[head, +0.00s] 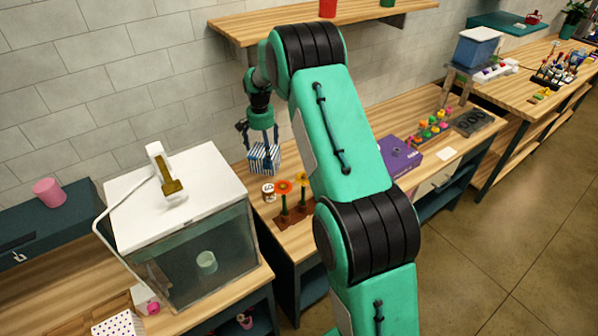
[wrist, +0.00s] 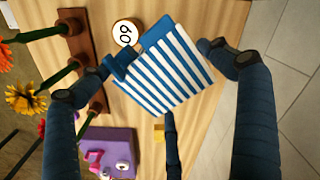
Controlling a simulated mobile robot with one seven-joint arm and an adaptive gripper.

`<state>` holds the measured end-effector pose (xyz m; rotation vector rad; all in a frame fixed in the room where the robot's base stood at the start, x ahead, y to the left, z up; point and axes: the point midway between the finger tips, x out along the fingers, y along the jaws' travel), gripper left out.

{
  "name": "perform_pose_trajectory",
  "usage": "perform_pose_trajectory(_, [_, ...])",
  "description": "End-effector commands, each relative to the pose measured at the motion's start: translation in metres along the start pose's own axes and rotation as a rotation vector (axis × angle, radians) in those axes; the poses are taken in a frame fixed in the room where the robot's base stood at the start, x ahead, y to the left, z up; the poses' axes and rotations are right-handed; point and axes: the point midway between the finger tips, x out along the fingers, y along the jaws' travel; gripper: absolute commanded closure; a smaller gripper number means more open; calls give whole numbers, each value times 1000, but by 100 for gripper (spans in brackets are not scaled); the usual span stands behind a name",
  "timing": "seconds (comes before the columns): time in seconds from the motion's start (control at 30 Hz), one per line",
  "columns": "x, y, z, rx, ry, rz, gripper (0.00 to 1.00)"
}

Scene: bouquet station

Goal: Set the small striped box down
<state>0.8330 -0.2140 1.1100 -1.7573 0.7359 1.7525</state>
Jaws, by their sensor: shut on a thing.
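The small striped box (head: 265,158), blue and white, hangs below my gripper (head: 260,138) near the tiled wall, over the back of the middle wooden table. In the wrist view the striped box (wrist: 165,68) sits between the dark fingers of my gripper (wrist: 157,66), which is shut on it. The box looks turned at an angle to the fingers. I cannot tell whether its underside touches the table (wrist: 205,20) or is a little above it.
Potted flowers in a brown rack (wrist: 75,45) stand at left, with a purple box (wrist: 108,145) below. In the head view, a glass tank with a white lid (head: 125,215) stands left. A wall shelf (head: 300,22) is above.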

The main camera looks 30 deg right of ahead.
Motion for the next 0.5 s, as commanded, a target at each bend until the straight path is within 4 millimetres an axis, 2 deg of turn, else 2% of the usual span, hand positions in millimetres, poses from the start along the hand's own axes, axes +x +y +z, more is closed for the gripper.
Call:
perform_pose_trajectory(0.03, [-4,17,-7,63,-2,2,66])
perform_pose_trajectory(0.1, [-3,36,-17,159,0,1,66])
perform_pose_trajectory(0.2, [-1,58,-29,286,0,1,66])
perform_pose_trajectory(0.5, [-4,104,-61,609,1,1,66])
